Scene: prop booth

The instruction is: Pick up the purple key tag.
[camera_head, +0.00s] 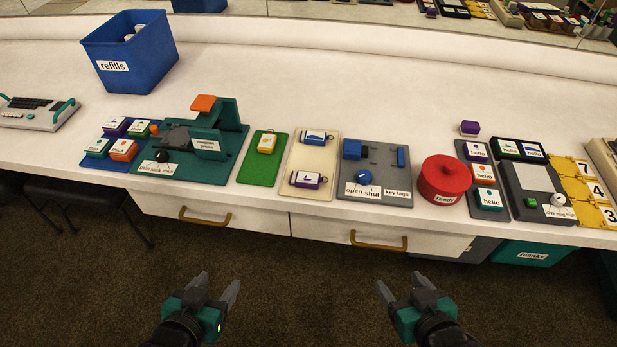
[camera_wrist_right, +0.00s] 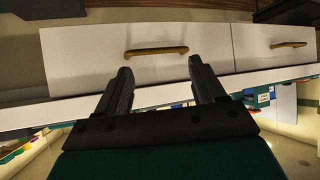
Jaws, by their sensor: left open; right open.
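The purple key tag (camera_head: 307,180) has a white label with a dark picture and a small ring at its right end. It lies near the front end of a cream board (camera_head: 298,162) on the counter. A blue key tag (camera_head: 314,137) lies behind it on the same board. My left gripper (camera_head: 221,281) is open and empty, in front of the counter and well short of the tag. My right gripper (camera_head: 399,282) is open and empty, also in front of the counter; its fingers show in the right wrist view (camera_wrist_right: 160,70) against the drawers.
A yellow key tag (camera_head: 267,143) lies on a green board (camera_head: 262,160) left of the cream board. A grey panel (camera_head: 376,170) with a blue knob stands right of it, then a red lidded pot (camera_head: 444,179). Drawer handles (camera_head: 378,241) stick out below the counter edge.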

